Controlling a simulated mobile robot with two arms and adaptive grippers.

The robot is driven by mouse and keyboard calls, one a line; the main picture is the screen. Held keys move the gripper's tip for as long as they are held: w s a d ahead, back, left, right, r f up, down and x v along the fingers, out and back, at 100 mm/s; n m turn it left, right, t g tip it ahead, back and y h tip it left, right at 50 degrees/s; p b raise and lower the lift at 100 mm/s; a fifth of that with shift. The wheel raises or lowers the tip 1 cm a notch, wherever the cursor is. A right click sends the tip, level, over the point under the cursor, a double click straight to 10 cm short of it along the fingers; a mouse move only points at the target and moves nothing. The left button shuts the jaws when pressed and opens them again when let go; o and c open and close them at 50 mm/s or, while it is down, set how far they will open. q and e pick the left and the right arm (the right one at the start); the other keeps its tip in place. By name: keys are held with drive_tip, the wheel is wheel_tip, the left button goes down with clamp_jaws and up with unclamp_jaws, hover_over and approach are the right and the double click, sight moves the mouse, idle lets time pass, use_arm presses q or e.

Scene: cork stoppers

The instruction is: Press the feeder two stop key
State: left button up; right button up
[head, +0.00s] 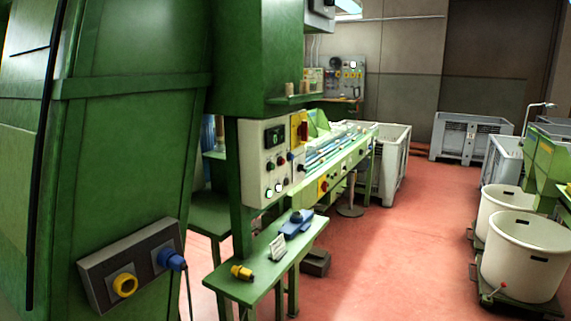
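A light grey control panel (255,165) is fixed to the green machine near the middle. It carries a dark display (274,136), several small green, red and dark buttons, and two white round buttons (268,192) low down. Beside it is a yellow plate (299,127) with a red part. Another panel with several small keys (350,75) hangs on the back wall. The labels are too small to read, so I cannot tell which key is the feeder two stop key. Neither gripper is in view.
A green bench (255,285) with a blue tool (297,223) and yellow item (241,272) stands before the panel. A socket box (100,272) juts out at lower left. White tubs (525,265) stand right. The red floor (400,240) between is clear.

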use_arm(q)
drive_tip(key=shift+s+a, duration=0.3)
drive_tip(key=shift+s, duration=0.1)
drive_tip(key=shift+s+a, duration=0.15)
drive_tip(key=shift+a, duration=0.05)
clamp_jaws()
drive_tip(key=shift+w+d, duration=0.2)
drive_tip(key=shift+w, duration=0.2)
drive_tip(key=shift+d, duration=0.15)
